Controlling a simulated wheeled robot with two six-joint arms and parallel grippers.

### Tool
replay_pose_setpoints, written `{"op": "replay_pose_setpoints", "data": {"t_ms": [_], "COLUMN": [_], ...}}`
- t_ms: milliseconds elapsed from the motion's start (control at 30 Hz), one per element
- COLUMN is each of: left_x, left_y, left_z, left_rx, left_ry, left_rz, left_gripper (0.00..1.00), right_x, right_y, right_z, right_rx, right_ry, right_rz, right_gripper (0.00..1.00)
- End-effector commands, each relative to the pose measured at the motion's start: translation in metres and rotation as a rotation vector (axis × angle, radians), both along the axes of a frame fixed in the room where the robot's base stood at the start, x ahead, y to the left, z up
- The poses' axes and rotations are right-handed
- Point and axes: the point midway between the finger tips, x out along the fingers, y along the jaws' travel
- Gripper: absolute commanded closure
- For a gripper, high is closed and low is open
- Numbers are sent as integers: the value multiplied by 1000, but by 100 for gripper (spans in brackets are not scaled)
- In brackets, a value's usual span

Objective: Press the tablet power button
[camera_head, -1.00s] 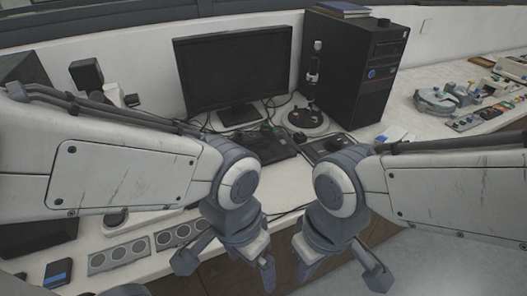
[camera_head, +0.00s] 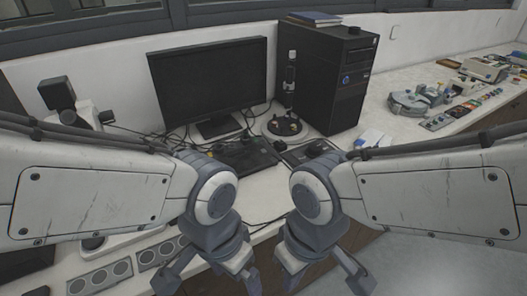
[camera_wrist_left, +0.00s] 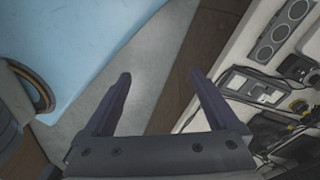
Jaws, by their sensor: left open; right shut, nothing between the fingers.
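I cannot clearly pick out the tablet or its power button. A flat dark device (camera_head: 312,152) lies on the white desk in front of the computer tower, and another flat dark device (camera_head: 248,155) lies left of it, below the monitor. My left gripper (camera_head: 250,284) hangs over the desk's front edge. In the left wrist view my left gripper (camera_wrist_left: 160,78) is open, with nothing between its fingers. My right gripper (camera_head: 294,280) points down near the same edge, shut and empty. Both grippers are apart from the dark devices.
A black monitor (camera_head: 210,85) and a black computer tower (camera_head: 347,85) stand at the back. A round-based stand (camera_head: 289,110) is between them. Cables cross the white desk (camera_head: 265,185). Grey panels with round dials (camera_head: 100,275) lie front left. Parts (camera_head: 450,100) clutter the right side.

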Motion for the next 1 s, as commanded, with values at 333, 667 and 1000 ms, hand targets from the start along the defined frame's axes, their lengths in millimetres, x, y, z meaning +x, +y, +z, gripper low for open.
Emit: {"op": "replay_pose_setpoints", "data": {"t_ms": [333, 667, 1000], "left_x": [0, 0, 0], "left_y": [0, 0, 0], "left_z": [0, 0, 0], "left_rx": [0, 0, 0], "left_ry": [0, 0, 0], "left_rz": [0, 0, 0], "left_gripper": [100, 100, 100], "right_x": [0, 0, 0], "right_y": [0, 0, 0], "right_z": [0, 0, 0], "right_rx": [0, 0, 0], "right_ry": [0, 0, 0], "right_rz": [0, 0, 0], "right_gripper": [100, 100, 100]}}
